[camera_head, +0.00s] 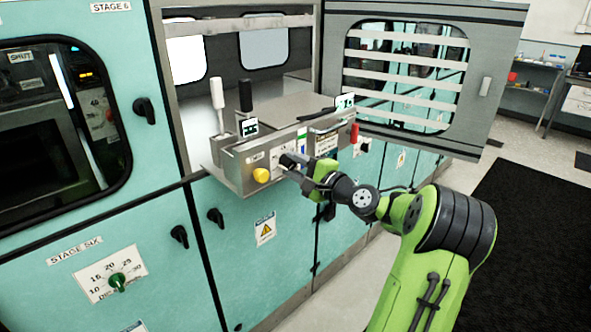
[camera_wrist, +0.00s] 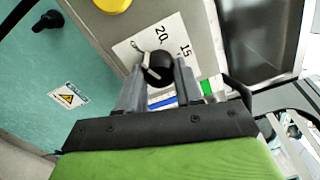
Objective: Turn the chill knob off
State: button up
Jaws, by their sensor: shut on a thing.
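A round black knob (camera_wrist: 160,66) with a white pointer mark sits on a white dial plate (camera_wrist: 138,44) in the wrist view. The numbers 20 and 15 are readable on the plate; its other markings are partly hidden. My gripper (camera_wrist: 158,82) has one finger on each side of the knob and is shut on it. In the head view my gripper (camera_head: 291,169) reaches the front of the metal control box (camera_head: 231,172), just right of a yellow button (camera_head: 261,175). There my fingers largely hide the knob, and its label cannot be read.
Two upright levers, one white (camera_head: 217,95) and one black (camera_head: 245,96), stand on the box. An open windowed door (camera_head: 480,120) is behind my arm. A green knob (camera_head: 118,282) is on the lower left panel. Open floor lies to the right.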

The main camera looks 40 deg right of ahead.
jog(key=shift+f+n, duration=0.1)
jog(key=shift+n, duration=0.5)
jog(key=shift+b, duration=0.3)
jog(key=o, duration=1)
jog(key=shift+o, duration=0.2)
jog(key=s, duration=1.5)
jog(key=shift+s+d+p, duration=0.2)
jog(key=shift+s+p, duration=0.2)
jog(key=shift+w+a, duration=0.1)
